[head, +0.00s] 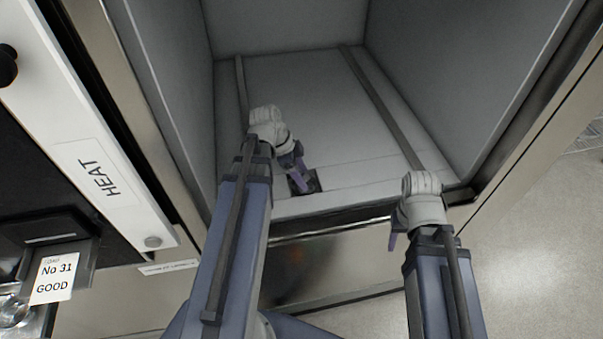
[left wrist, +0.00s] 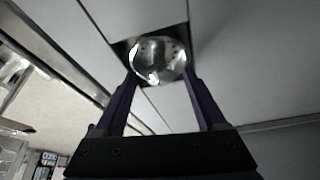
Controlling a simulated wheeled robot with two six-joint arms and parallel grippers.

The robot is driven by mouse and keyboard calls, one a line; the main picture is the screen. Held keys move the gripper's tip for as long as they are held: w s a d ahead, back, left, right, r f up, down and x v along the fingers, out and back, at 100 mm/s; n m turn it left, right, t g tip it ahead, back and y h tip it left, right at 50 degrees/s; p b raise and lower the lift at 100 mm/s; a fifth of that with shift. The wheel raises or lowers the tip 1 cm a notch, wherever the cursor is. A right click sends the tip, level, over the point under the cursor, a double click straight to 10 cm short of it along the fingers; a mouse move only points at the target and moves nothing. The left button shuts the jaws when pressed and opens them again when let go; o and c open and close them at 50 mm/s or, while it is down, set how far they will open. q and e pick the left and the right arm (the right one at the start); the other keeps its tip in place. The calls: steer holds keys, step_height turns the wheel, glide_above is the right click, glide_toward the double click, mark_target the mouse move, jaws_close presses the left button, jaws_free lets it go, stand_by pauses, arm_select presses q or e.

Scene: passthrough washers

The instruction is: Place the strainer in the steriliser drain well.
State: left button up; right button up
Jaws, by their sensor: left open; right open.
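The strainer (left wrist: 158,60) is a shiny, round metal piece in the left wrist view. It sits at the dark square drain well (left wrist: 122,48) in the steriliser floor, covering most of the opening. I cannot tell how deep it sits. My left gripper (head: 302,184) is open, its fingers on either side of the strainer, apparently not clamping it. In the head view the drain well (head: 315,180) shows as a dark square near the chamber's front edge, and my gripper hides the strainer. My right gripper (head: 393,241) is open and empty, outside the front edge.
The steriliser chamber has grey side walls and two floor rails (head: 385,105). Its floor (head: 310,95) is otherwise clear. A HEAT panel (head: 95,172) and a "No 31 GOOD" tag (head: 54,278) are at the left. Open floor (head: 545,240) lies at the right.

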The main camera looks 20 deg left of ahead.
arm_select(q)
steer(key=p+v, duration=1.1)
steer(key=v, duration=0.1)
steer(key=s+d+n+g+y, duration=0.1)
steer(key=s+d+n+y, duration=0.1)
steer(key=d, duration=1)
steer(key=s+d+f+n+g+y, duration=0.1)
steer(key=s+d+n+y, duration=0.2)
steer(key=d, duration=0.9)
steer(key=s+n, duration=0.2)
steer(key=n, duration=0.2)
steer(key=shift+f, duration=0.2)
